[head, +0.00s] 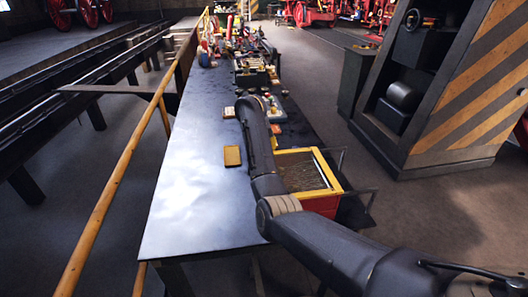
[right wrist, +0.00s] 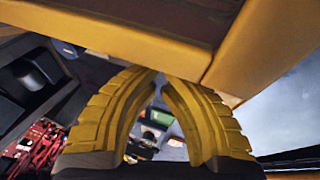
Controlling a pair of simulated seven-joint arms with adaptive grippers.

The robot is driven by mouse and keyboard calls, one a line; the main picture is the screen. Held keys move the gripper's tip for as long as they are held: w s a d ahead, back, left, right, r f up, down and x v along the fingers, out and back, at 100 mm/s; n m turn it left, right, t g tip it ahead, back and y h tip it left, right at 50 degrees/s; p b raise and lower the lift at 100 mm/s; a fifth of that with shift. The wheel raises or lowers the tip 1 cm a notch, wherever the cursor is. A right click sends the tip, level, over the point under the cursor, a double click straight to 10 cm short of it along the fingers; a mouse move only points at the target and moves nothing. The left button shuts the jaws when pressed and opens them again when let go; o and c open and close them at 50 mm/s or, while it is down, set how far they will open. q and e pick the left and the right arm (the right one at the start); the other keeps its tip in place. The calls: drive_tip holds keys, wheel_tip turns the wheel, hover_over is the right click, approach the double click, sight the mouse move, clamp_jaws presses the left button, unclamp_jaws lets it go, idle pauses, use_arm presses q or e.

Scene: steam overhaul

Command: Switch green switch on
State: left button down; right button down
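My right arm reaches in from the lower right of the head view and extends over the dark workbench (head: 190,200). Its gripper cannot be made out there. In the right wrist view the two yellow ridged fingers of my right gripper (right wrist: 160,78) come together at their tips, with a narrow curved gap lower down. Nothing is visibly held. A small green patch (right wrist: 160,117) shows through that gap; I cannot tell whether it is the green switch. In the head view small coloured parts (head: 272,108) lie beside my arm, too small to identify a switch. My left gripper is out of view.
A red and yellow box (head: 322,203) stands at the bench's right edge, partly behind my arm. A small yellow-brown block (head: 232,156) lies left of it. A yellow rail (head: 112,190) runs along the left. The near left of the bench is clear. A striped cabinet (head: 465,110) stands right.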

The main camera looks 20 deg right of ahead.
drive_tip(key=shift+a+r, duration=0.15)
drive_tip(key=shift+r, duration=0.3)
drive_tip(key=v, duration=1.3)
drive_tip(key=shift+w+d, duration=0.25)
drive_tip(key=shift+w, duration=0.2)
drive_tip(key=shift+r, duration=0.1)
drive_tip(key=shift+d, duration=0.1)
